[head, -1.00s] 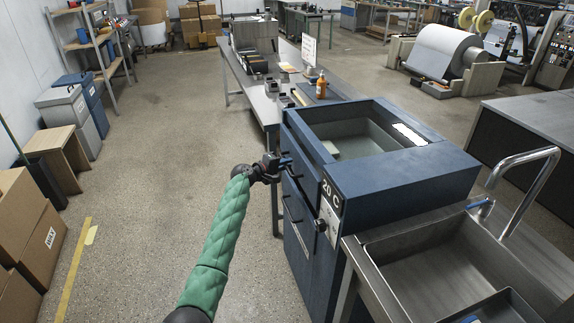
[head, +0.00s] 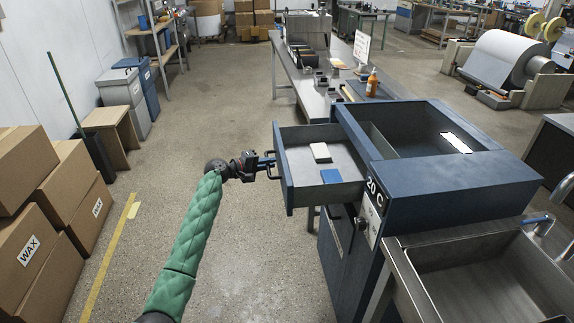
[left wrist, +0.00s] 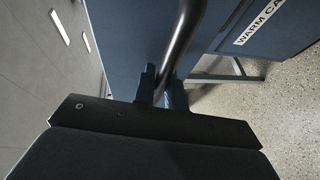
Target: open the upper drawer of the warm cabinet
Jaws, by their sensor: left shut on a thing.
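The warm cabinet (head: 455,190) is a dark blue box with a "20 C" label and an open top well. Its upper drawer (head: 328,195) is pulled far out to the left. Inside the drawer lie a pale block (head: 320,152) and a blue block (head: 330,176). My left gripper (head: 266,167) is at the drawer's front and shut on its handle (head: 273,172). In the left wrist view the dark handle bar (left wrist: 182,50) runs between the fingers (left wrist: 163,90). My right gripper is not in view.
A metal sink (head: 480,270) with a tap stands right of the cabinet. Cardboard boxes (head: 50,205) and bins stand at left. The floor between is clear.

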